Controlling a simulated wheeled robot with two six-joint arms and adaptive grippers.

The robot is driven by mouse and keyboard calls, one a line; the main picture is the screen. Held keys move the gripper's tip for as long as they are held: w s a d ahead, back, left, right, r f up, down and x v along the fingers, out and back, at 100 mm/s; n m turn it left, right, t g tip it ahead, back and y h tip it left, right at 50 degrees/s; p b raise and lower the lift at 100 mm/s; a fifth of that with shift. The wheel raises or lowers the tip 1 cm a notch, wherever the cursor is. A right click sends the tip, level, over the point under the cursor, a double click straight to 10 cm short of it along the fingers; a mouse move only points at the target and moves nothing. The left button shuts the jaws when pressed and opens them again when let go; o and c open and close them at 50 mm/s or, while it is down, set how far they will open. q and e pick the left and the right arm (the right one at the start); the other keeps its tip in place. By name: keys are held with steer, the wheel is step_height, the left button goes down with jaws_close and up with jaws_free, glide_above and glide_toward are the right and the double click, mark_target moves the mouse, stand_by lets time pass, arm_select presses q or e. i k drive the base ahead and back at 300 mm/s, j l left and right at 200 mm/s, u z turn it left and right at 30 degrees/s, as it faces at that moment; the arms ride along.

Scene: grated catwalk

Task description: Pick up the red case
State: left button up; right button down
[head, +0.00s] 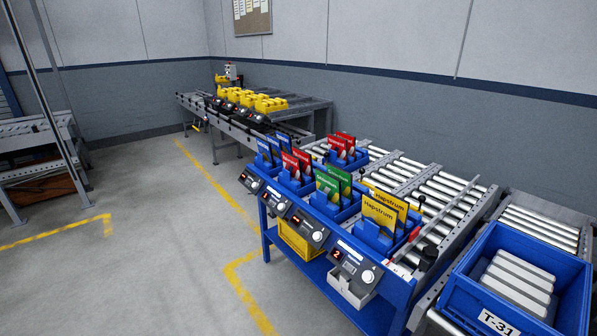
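Red cases stand upright in blue holders on the blue workstation. One pair of red cases (291,164) is in the front row, between the blue cases (266,150) and the green cases (327,185). Another pair of red cases (338,147) stands further back, beside the rollers. Yellow cases (380,213) are in the nearest holder of the front row. The lower parts of the cases are hidden by the holders. Neither of my grippers is in view.
A blue crate (462,312) marked T-31 holds several grey boxes at the lower right. A roller conveyor (440,190) runs behind the holders. Control boxes (352,266) line the workstation's front edge. Yellow parts (262,103) sit on a far conveyor. The floor (150,240) at left is clear.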

mark_target(292, 163)
steer(key=z, duration=1.6)
steer(key=i+j+u, duration=0.1)
steer(key=j, duration=0.35)
steer(key=j+u, duration=0.1)
steer(key=j, duration=0.3)
steer(key=i+j+u, duration=0.1)
steer(key=j, duration=0.3)
steer(key=i+j+u, duration=0.1)
steer(key=j, duration=0.35)
steer(key=i, duration=0.1)
